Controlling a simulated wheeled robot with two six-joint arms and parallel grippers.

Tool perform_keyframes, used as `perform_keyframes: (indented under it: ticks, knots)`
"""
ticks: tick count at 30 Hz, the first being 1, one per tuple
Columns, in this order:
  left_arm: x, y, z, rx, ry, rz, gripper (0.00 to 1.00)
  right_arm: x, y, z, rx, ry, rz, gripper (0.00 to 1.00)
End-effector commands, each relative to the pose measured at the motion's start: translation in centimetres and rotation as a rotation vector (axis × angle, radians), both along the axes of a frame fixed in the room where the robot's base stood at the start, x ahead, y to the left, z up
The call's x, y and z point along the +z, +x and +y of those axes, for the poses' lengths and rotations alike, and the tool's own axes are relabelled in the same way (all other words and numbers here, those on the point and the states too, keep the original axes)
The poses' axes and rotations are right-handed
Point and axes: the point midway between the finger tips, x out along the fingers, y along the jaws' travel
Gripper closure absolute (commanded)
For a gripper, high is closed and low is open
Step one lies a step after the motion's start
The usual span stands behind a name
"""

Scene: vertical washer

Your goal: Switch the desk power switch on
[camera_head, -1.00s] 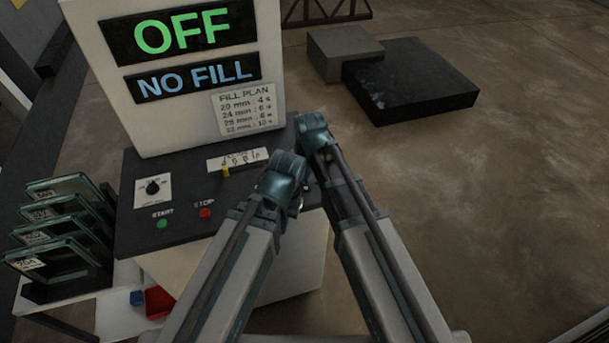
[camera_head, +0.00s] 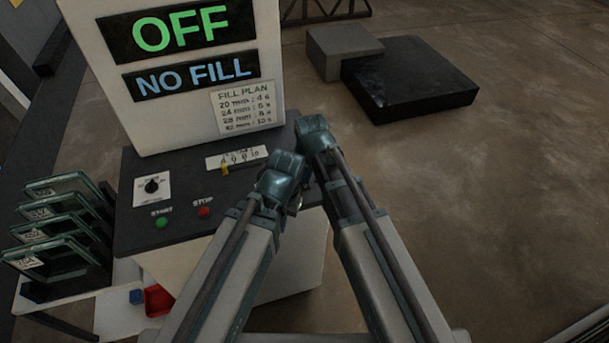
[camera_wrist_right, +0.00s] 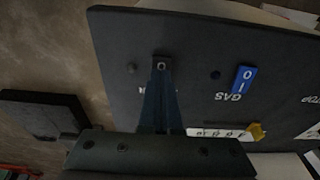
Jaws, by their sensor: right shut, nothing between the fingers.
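My right gripper (camera_wrist_right: 160,64) shows in the right wrist view with its fingers shut and empty, over the dark desk panel (camera_wrist_right: 190,38). Its fingers cover most of a white label between two small dark knobs (camera_wrist_right: 131,68) (camera_wrist_right: 215,74), so I cannot read it or see a power switch there. A blue rocker (camera_wrist_right: 243,78) marked O and I sits beside the word GAS, to the right of the fingers. In the head view arm links hide the panel's right part and the gripper's fingertips. My left gripper is not in view.
The display (camera_head: 195,28) reads OFF and NO FILL. The panel has a dial (camera_head: 152,186), a green START button (camera_head: 161,222), a red STOP button (camera_head: 204,212) and a yellow slider (camera_head: 225,168). Glass plates (camera_head: 60,220) stand at left; a dark block (camera_head: 410,80) lies on the floor.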

Motion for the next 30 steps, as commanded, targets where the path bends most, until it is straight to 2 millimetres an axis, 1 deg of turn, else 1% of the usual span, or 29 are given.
perform_keyframes:
  ticks: [8, 14, 20, 30]
  knots:
    - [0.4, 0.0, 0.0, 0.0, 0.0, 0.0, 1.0, 0.4, 0.1, 0.0, 0.0, 0.0, -0.001, 1.0]
    - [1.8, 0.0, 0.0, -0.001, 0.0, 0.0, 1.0, 1.8, -0.1, -0.2, -0.001, 0.0, -0.001, 1.0]
    - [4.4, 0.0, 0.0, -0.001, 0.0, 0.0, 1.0, 4.4, -0.5, -0.5, -0.002, 0.0, 0.0, 1.0]
    - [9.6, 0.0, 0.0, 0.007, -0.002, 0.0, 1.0, 9.6, -1.3, -0.8, -0.002, 0.0, 0.0, 1.0]
